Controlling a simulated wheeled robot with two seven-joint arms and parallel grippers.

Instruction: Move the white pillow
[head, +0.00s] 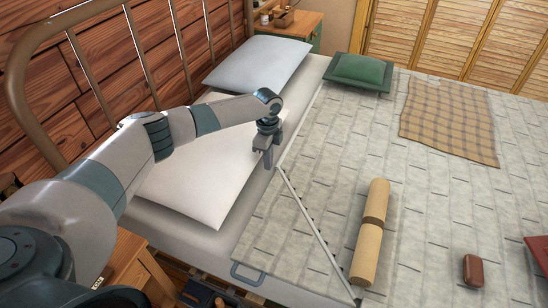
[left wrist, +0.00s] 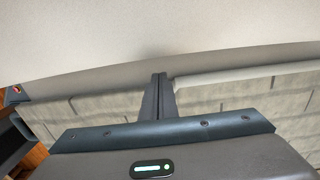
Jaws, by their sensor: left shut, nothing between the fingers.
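A white pillow (head: 195,190) lies at the near head end of the bed, partly hidden under my left arm. My left gripper (head: 268,164) points down beside the pillow's right edge, near the edge of the quilt. Its fingers are shut with nothing between them. In the left wrist view, the closed fingertips (left wrist: 160,78) show close to a broad pale surface (left wrist: 150,28), which looks like the pillow. I cannot tell whether they touch it. My right gripper is not in view.
A second, pale bluish pillow (head: 257,63) and a green cushion (head: 358,71) lie farther back. The grey quilt (head: 330,150) holds a tan bolster (head: 367,245), a plaid blanket (head: 450,120) and a brown object (head: 473,269). A metal headboard (head: 133,38) stands left; a nightstand (head: 300,24) stands behind.

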